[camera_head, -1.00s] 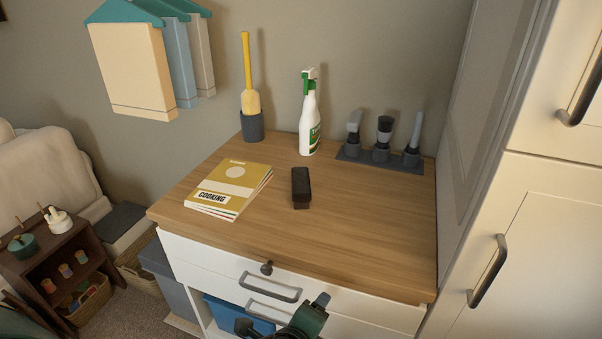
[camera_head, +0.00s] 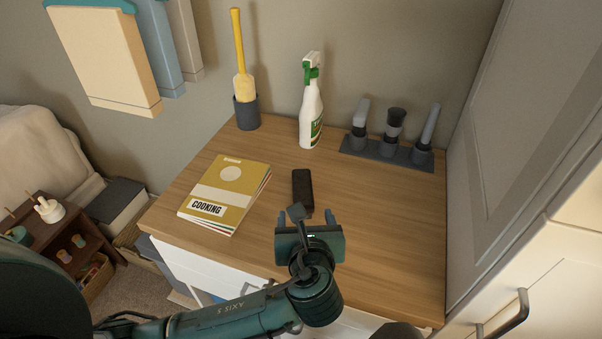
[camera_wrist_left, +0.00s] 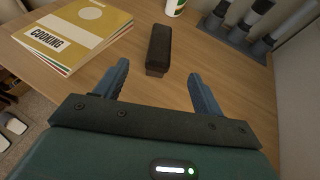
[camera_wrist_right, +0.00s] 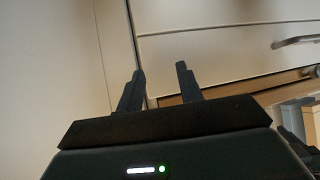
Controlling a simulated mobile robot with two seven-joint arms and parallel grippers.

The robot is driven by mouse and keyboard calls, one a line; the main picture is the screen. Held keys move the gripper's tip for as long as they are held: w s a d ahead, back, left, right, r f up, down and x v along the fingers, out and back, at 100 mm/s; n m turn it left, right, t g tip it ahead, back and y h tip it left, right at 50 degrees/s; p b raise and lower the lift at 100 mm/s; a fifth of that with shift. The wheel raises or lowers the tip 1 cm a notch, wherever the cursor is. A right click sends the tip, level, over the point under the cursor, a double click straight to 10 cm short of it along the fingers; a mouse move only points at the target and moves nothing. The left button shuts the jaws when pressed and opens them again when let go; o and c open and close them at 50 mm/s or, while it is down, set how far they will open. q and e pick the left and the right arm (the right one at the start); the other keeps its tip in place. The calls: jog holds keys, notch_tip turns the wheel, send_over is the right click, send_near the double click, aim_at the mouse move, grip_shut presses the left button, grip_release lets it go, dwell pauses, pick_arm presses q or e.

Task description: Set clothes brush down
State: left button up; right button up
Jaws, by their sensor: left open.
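The clothes brush, a dark brown block (camera_head: 302,190), lies on the wooden top of the dresser (camera_head: 385,225). It also shows in the left wrist view (camera_wrist_left: 158,48), just beyond the fingertips. My left gripper (camera_head: 306,217) is open and empty in front of the brush's near end, its fingers pointing toward it and apart from it. In the left wrist view its two fingers (camera_wrist_left: 158,80) are spread wide. My right gripper (camera_wrist_right: 160,75) shows in the right wrist view with its fingers apart and nothing between them, facing pale cabinet fronts.
A cooking book (camera_head: 228,195) lies left of the brush. A spray bottle (camera_head: 311,105), a cup with a yellow-handled tool (camera_head: 246,112) and a grey rack with several tools (camera_head: 386,150) stand along the back. A tall cabinet (camera_head: 530,130) bounds the right. The right part of the top is clear.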

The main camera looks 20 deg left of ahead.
aim_at(303, 191)
pick_arm(q)
jog(key=x, duration=0.8)
jog(key=shift+w+a+r, duration=0.1)
jog(key=shift+w, duration=0.05)
jog(key=shift+x, duration=2.6)
jog(key=shift+c, duration=0.6)
jog(key=c, duration=1.1)
